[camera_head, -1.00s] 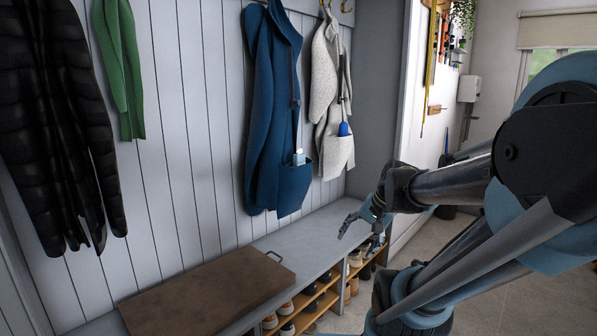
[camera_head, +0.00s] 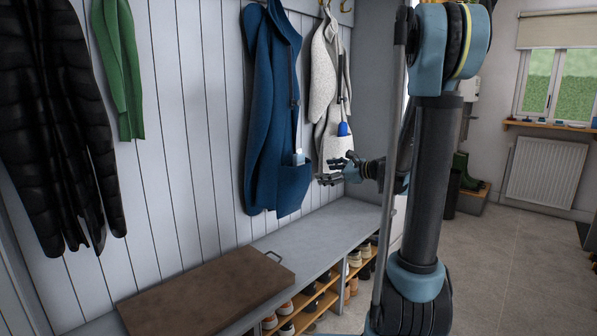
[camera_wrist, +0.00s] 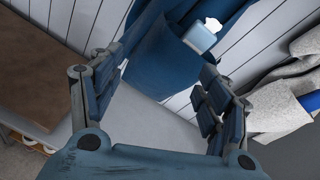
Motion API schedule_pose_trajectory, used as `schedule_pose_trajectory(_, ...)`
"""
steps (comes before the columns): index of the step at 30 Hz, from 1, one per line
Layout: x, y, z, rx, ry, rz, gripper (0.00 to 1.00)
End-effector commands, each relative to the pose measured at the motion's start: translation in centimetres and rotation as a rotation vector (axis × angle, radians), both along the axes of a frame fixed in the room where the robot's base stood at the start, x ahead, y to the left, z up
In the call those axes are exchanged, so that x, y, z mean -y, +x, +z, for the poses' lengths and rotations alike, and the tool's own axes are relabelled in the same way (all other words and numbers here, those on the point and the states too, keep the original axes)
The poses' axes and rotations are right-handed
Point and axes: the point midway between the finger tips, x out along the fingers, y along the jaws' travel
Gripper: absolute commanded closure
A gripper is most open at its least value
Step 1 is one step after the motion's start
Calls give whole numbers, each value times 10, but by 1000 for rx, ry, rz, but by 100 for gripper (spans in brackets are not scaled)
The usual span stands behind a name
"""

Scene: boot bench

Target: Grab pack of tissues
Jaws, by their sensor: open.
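The pack of tissues (camera_head: 298,158) is small and light blue with a white top. It sticks out of the pocket of the blue coat (camera_head: 272,120) hanging on the wall. In the wrist view the pack (camera_wrist: 203,36) shows at the upper right of centre, beyond the fingertips, its lower part hidden in the pocket. My gripper (camera_head: 330,172) is open and empty, to the right of the pack and slightly lower in the head view. In the wrist view its fingers (camera_wrist: 160,80) are spread wide, with the blue coat beyond them.
A light grey coat (camera_head: 325,90) with a blue item (camera_head: 344,129) in its pocket hangs just right of the blue coat. The grey bench (camera_head: 330,235) below holds a brown board (camera_head: 205,295) and has shoes beneath. A black jacket (camera_head: 60,130) and green garment (camera_head: 118,70) hang left.

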Motion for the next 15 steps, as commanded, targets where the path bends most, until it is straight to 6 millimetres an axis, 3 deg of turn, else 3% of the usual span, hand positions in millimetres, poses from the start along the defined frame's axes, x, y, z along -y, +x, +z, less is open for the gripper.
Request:
schedule_pose_trajectory(1, 2, 15, 2, -28, 66, -23, 30)
schedule_pose_trajectory(6, 10, 47, 9, -116, 267, -78, 30)
schedule_pose_trajectory(15, 12, 71, 12, -180, 408, -105, 30)
